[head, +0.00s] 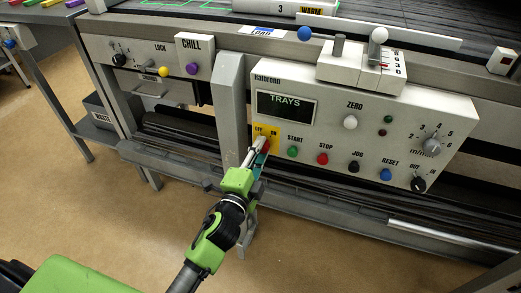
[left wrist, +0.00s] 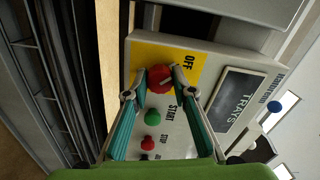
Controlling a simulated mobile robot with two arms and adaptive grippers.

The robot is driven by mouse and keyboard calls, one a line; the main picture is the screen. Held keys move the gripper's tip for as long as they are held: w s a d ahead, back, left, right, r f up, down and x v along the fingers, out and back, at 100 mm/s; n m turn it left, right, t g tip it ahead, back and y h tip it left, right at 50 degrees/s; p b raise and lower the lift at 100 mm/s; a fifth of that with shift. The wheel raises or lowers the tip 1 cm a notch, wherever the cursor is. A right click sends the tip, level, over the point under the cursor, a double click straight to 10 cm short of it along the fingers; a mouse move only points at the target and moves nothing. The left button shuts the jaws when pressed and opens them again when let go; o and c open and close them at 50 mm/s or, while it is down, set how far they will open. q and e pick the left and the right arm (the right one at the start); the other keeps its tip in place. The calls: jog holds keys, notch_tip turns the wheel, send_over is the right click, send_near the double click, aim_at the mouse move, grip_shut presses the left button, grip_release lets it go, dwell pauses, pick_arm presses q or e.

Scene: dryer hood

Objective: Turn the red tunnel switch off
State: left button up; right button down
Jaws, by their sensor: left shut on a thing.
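The red switch (head: 265,147) is a round knob on a yellow plate (head: 259,132) marked OFF and ON, at the lower left of the control panel. My left gripper (head: 259,149) reaches up to it from below and is shut on the knob. In the left wrist view the red knob (left wrist: 159,78) sits between the tips of the two teal-padded fingers, with the OFF label (left wrist: 187,62) beside it. The fingers partly hide the plate, and I cannot tell clearly which way the knob points. My right gripper is in neither view.
The grey control panel (head: 350,92) has a display (head: 285,107) reading TRAYS. Green START (head: 292,151) and red STOP (head: 322,158) buttons lie close to the right of the switch. A grey upright post (head: 232,105) stands just left of the panel. Open floor lies in front.

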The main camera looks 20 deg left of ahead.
pick_arm(q)
jog(key=shift+n, duration=0.3)
jog(key=o, duration=1.1)
jog(key=shift+s, duration=0.15)
jog(key=s, duration=1.1)
jog(key=shift+s+a, duration=0.2)
jog(key=shift+s, duration=0.2)
jog(key=shift+f, duration=0.1)
